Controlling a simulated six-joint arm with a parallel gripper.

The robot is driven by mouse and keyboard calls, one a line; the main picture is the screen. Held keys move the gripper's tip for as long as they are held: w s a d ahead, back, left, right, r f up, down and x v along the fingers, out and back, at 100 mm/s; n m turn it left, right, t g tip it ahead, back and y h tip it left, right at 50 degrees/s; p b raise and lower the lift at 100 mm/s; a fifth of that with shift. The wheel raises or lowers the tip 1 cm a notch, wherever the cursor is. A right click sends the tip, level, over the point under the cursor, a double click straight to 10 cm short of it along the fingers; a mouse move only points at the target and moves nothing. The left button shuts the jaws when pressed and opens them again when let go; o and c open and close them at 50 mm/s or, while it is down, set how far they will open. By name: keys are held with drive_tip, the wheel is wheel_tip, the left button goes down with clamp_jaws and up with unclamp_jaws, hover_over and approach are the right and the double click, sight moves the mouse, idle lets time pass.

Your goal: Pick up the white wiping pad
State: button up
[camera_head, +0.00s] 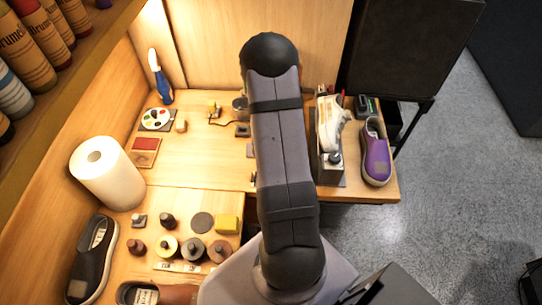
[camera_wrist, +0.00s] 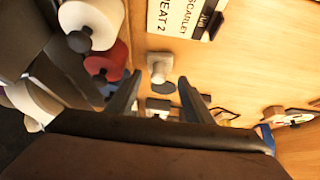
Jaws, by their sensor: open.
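My gripper (camera_wrist: 159,79) is open, with its two dark fingers apart and nothing seen held between them. A small whitish block (camera_wrist: 160,66) lies on the wooden surface just beyond the fingertips in the wrist view; I cannot tell for sure that it is the white wiping pad. A dark round disc lies beside it, near the fingertips. Another pale piece shows lower between the fingers, partly hidden by my gripper. My arm hides the gripper there.
The middle-left bench is fairly clear.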

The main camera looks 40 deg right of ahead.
drive_tip(key=shift+p+x, duration=0.4)
drive_tip(key=shift+x, duration=1.25)
drive_tip(key=shift+s, duration=0.1)
drive_tip(key=c, duration=0.8)
drive_tip(key=shift+r, duration=0.2)
drive_tip(key=shift+r+b, duration=0.5)
drive_tip(key=shift+r, duration=4.35)
